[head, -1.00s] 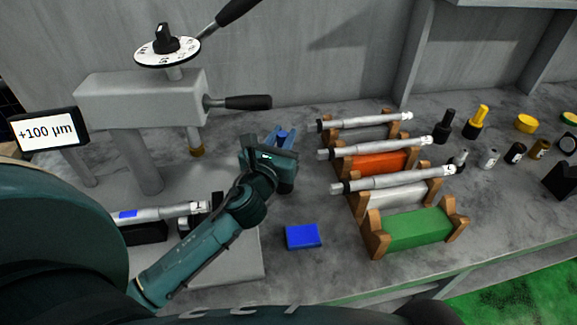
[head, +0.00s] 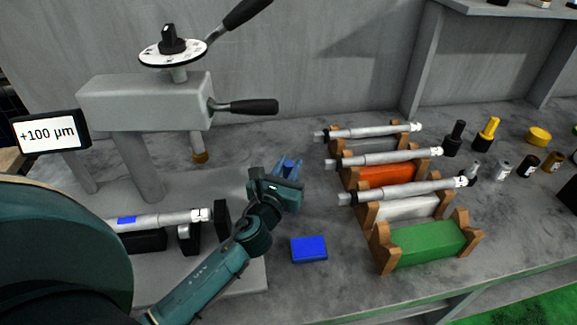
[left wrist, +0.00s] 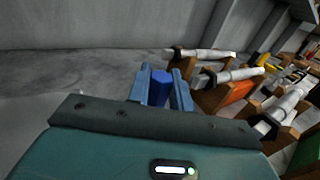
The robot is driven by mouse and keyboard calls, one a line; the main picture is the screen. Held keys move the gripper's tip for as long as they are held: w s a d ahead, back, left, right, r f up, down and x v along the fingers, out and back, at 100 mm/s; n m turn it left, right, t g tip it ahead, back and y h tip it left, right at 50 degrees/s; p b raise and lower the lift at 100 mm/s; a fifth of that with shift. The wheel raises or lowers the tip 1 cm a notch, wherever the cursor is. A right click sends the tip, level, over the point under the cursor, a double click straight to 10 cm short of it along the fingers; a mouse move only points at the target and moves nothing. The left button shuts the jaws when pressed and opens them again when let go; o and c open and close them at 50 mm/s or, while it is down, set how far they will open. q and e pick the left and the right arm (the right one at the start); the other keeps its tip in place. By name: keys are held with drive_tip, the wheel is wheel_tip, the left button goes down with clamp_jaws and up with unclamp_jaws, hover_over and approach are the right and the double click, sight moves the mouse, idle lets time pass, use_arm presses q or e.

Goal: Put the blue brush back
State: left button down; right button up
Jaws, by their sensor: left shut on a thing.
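My left gripper (head: 288,166) is over the worktop, between the grey machine and the shaft racks. Its two blue fingers are shut on the blue brush. In the left wrist view the brush (left wrist: 160,88) shows as a blue cylinder between the fingers (left wrist: 161,76); its lower part is hidden. A black brush (head: 455,139) and a yellow brush (head: 488,134) stand upright on the worktop at the right, behind the racks. My right gripper is not in view.
A flat blue block (head: 309,249) lies on the worktop (head: 335,275) in front of my gripper. Wooden racks with shafts stand to the right; the front green rack (head: 425,247) is empty. The grey machine (head: 145,100) and a clamped shaft (head: 160,219) are to the left.

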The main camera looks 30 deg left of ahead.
use_arm(q)
drive_tip(key=shift+f, duration=0.2)
drive_tip(key=c, duration=1.3)
unclamp_jaws()
drive_tip(key=shift+o, duration=0.2)
drive_tip(key=shift+r, duration=0.1)
drive_tip(key=shift+r+p, duration=0.3)
drive_tip(key=shift+s+r, duration=0.2)
drive_tip(key=s, duration=0.6)
drive_tip(key=shift+s+d+f+b, duration=0.1)
drive_tip(key=shift+s+d+b, duration=0.15)
drive_tip(key=shift+d+b, duration=0.15)
drive_tip(key=shift+s, duration=0.3)
